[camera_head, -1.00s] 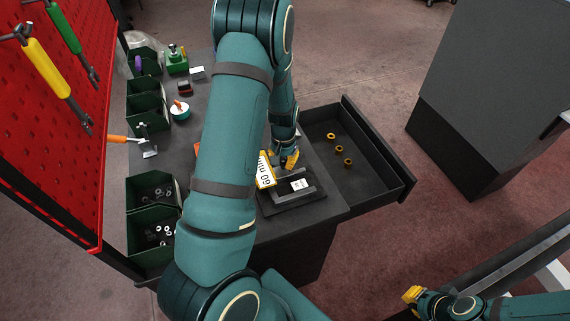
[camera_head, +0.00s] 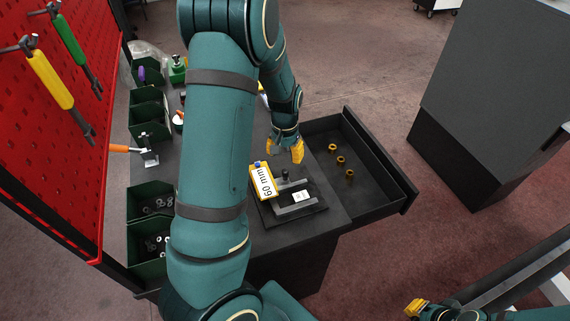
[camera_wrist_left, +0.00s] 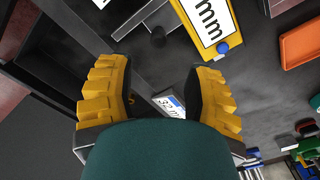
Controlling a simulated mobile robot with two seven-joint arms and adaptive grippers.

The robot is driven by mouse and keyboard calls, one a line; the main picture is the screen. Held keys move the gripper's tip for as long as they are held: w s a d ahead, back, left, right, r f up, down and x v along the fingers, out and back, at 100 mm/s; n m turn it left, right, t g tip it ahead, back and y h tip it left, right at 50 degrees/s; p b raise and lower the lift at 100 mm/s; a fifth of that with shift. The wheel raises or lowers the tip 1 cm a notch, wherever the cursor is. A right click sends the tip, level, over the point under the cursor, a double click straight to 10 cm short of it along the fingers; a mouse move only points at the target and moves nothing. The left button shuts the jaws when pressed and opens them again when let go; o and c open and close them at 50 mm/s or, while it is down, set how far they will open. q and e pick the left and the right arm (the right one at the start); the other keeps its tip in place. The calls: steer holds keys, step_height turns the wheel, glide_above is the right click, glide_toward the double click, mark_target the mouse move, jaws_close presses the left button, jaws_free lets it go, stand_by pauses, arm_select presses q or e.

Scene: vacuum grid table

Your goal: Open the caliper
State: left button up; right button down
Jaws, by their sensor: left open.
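The caliper (camera_head: 294,211) is a grey tool on a dark plate near the table's front right corner, with a black knob (camera_head: 284,175) and a small white label. A yellow-framed "60 mm" block (camera_head: 262,183) stands at its left side. My left gripper (camera_head: 288,148) is just beyond the knob, with yellow fingers apart and nothing between them that I can see held. In the left wrist view, the knob (camera_wrist_left: 157,41) and the yellow "mm" block (camera_wrist_left: 206,20) lie beyond the spread fingers (camera_wrist_left: 165,95). My right gripper (camera_head: 415,307) is at the bottom right, away from the table; its finger gap is unclear.
An open drawer (camera_head: 375,165) with yellow rings juts out to the right of the table. Green bins (camera_head: 150,200) line the left edge beside the red pegboard (camera_head: 25,120). My left arm hides the table's middle.

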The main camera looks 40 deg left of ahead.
arm_select(q)
steer(key=shift+r, duration=2.1)
